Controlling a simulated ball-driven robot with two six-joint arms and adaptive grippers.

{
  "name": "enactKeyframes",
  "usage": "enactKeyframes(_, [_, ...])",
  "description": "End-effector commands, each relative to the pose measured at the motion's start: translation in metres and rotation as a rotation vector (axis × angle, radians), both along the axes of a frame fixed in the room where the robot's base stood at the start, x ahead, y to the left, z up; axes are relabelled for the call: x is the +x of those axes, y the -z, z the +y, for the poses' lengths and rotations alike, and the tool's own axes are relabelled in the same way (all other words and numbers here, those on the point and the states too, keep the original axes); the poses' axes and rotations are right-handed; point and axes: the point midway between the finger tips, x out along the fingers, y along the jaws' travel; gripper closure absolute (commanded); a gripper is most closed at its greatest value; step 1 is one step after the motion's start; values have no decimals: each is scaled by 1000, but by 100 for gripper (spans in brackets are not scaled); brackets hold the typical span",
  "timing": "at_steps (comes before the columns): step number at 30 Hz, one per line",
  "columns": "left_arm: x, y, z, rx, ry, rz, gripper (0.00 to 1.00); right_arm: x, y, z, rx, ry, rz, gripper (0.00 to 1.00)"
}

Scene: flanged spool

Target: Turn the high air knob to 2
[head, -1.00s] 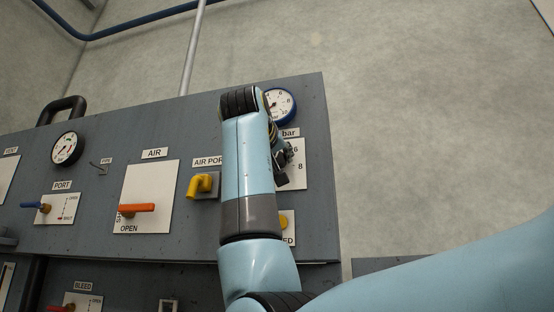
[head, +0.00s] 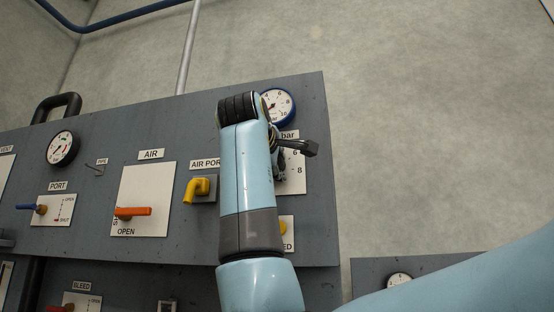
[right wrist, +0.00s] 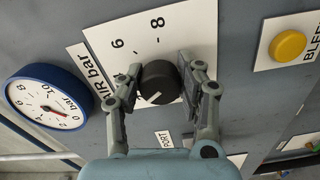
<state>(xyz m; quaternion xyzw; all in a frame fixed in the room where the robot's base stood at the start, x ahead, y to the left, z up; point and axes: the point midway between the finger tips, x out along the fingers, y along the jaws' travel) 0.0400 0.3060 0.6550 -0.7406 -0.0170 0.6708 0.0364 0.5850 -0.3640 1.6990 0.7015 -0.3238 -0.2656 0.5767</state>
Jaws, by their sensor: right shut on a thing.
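The high air knob (right wrist: 157,84) is a round black knob with a white pointer line, on a white scale plate (right wrist: 195,30) labelled AIR bar. In the right wrist view, 6 and 8 show on the plate; the other numbers, including 2, are hidden or not readable. The pointer line is on the knob's near side in that view, away from the 6 and 8. My right gripper (right wrist: 160,75) is shut on the knob, one finger on each side. In the head view, my arm hides the knob; the plate (head: 297,183) shows beside it. My left gripper is not in view.
A blue-rimmed gauge (right wrist: 48,103) is beside the plate. A yellow button (right wrist: 287,46) is on the other side. In the head view, a yellow air port handle (head: 197,188) and an orange AIR lever (head: 133,212) are left of my arm.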

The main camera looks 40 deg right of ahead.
Motion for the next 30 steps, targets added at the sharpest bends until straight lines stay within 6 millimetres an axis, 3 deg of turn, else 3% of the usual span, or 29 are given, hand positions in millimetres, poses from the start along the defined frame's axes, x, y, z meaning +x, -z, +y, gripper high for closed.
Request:
enactKeyframes(12, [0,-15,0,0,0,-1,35,0,1,0,-147,-1,182,96])
enactKeyframes(30, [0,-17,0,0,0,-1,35,1,2,0,-180,-1,221,96])
